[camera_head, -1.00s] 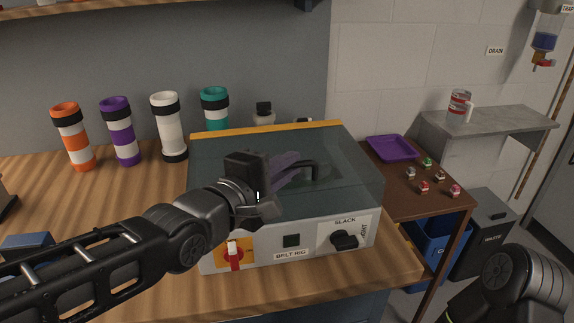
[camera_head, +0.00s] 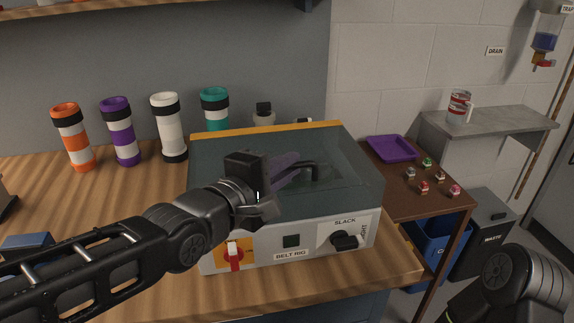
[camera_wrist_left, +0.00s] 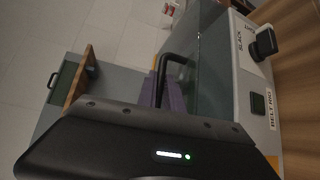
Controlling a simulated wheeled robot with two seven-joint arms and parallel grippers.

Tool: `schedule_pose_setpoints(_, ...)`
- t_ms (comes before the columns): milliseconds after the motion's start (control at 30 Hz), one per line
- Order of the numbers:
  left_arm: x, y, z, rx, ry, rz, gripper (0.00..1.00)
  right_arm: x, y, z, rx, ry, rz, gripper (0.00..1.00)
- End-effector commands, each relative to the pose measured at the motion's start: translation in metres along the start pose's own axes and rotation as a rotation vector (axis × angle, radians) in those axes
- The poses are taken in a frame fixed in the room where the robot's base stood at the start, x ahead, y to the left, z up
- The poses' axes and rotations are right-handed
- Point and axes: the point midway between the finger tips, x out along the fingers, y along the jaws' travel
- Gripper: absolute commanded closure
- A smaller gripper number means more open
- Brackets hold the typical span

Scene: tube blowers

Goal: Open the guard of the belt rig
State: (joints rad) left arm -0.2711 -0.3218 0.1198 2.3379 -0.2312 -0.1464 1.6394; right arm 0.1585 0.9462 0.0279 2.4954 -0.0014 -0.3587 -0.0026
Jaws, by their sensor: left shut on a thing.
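The belt rig (camera_head: 214,257) is a light grey box on the wooden bench, with a red switch, a dark green button and a black slack knob on its front. Its guard (camera_head: 345,150), a dark see-through cover, lies closed over the top. My left gripper (camera_head: 298,169) reaches over the guard from the left, with purple fingers shut on the guard's black handle (camera_head: 314,168). The left wrist view shows the handle (camera_wrist_left: 168,62) running in at the purple fingers (camera_wrist_left: 176,97); the exact contact is partly hidden by the gripper body. My right gripper is out of view.
Orange, purple, white and teal banded tubes (camera_head: 122,132) stand behind and left of the rig. A brown side table (camera_head: 405,207) on the right holds a purple tray (camera_head: 391,148) and several small coloured parts. A grey shelf (camera_head: 490,122) holds a mug.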

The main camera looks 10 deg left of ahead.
Motion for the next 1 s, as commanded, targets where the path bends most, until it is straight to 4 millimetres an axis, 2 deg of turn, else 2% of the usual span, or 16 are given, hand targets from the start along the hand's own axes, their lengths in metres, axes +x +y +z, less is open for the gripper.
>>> schedule_pose_setpoints(267,-0.001,0.026,0.002,-0.051,-0.004,-0.049,1.00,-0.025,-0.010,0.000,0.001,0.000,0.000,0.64)
schedule_pose_setpoints(733,0.008,0.103,-0.010,-0.283,-0.005,-0.279,1.00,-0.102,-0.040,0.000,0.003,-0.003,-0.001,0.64)
schedule_pose_setpoints(900,0.015,0.124,-0.017,-0.361,-0.006,-0.358,1.00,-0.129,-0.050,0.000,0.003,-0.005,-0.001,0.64)
schedule_pose_setpoints(1000,0.018,0.130,-0.021,-0.394,-0.007,-0.391,1.00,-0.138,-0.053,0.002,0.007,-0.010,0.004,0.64)
